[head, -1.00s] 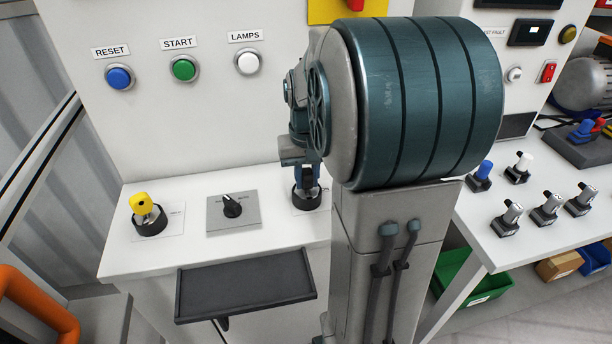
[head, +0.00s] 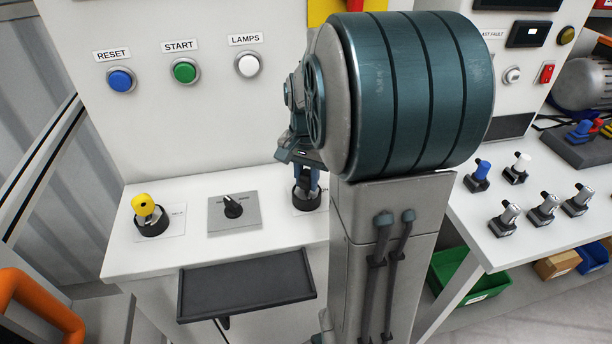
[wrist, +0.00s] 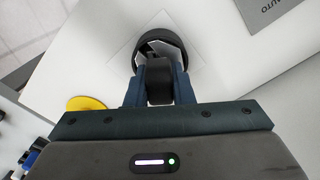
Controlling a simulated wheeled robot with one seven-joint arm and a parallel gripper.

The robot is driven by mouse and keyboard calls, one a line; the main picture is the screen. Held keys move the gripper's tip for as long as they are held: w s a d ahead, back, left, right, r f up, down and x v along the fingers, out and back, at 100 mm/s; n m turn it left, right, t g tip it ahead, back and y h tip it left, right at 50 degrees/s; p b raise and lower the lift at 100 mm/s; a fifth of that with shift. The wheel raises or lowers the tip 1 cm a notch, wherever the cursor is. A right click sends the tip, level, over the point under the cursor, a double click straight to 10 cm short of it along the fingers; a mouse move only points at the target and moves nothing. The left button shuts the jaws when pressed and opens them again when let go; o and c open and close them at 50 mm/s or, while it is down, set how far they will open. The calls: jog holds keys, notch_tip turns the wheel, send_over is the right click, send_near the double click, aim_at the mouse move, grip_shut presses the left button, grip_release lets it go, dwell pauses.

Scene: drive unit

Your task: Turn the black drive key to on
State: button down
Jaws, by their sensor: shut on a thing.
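The black drive key (wrist: 159,82) is between the two blue fingers of my gripper (wrist: 159,92) in the wrist view. My gripper is shut on it, above a round black collar (wrist: 176,40) on the white console top. In the head view my gripper (head: 307,186) reaches down to this collar (head: 307,201), just left of my grey column. The fingers and my arm hide most of the key and its markings, so I cannot read which position it points to.
Left of the key are a selector switch (head: 233,207) on a grey plate and a yellow-headed key (head: 144,206) in a black collar. A dark tray (head: 246,287) juts out in front. Several loose keys stand on the right-hand bench (head: 515,259).

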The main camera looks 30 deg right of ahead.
jog(key=shift+m, duration=1.2)
jog(key=shift+r+m+p, duration=0.1)
jog(key=shift+m+p, duration=0.4)
jog(key=shift+m, duration=1.8)
jog(key=c, duration=1.2)
grip_release()
jog(key=shift+o, duration=0.2)
notch_tip(320, 180, up, 14)
jog(key=shift+f+p, duration=0.2)
jog(key=shift+p, duration=0.1)
